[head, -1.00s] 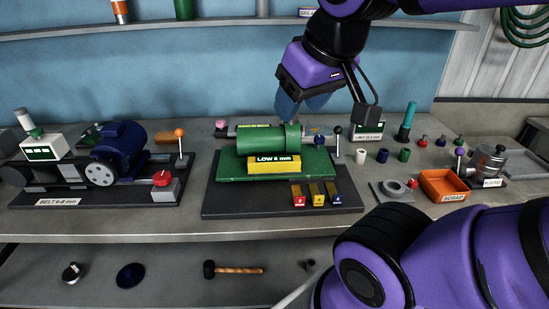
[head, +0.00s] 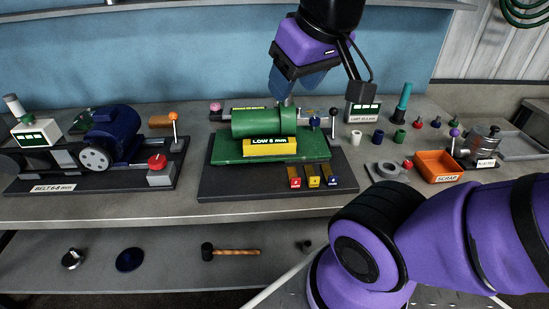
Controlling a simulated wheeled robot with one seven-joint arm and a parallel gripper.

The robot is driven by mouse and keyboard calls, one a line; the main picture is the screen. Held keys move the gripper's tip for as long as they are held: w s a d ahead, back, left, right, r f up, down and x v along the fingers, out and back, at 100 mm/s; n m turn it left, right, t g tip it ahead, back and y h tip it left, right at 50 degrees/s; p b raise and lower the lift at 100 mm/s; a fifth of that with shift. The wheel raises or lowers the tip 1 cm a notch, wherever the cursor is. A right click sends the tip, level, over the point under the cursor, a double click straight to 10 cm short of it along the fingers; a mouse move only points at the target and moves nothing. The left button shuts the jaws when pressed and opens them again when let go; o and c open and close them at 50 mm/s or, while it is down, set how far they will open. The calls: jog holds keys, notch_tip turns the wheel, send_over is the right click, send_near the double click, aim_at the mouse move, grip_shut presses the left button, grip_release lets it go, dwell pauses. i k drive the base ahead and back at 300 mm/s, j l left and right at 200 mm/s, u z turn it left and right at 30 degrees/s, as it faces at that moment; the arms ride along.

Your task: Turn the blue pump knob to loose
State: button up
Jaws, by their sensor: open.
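The pump is a green cylinder (head: 264,122) on a green base with a yellow "LOW 6 mm" label (head: 270,145). A small blue part (head: 314,121) shows at the cylinder's right end, beside a black-balled lever (head: 333,113). It may be the blue knob, but it is too small to read its setting. My gripper (head: 289,98), with bluish fingers, points down behind and above the cylinder's right part. It is open and I see nothing held. The cylinder hides what lies just below the fingertips, so contact cannot be told.
A blue motor (head: 116,134) with a red knob (head: 157,161) stands left. Red, yellow and blue tabs (head: 313,182) lie in front of the pump. An orange scrap tray (head: 438,165) and a silver pot (head: 485,143) are at right. The front bench edge is clear.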

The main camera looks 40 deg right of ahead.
aim_at(314, 121)
jog(key=l+z, duration=0.6)
jog(key=z, duration=0.15)
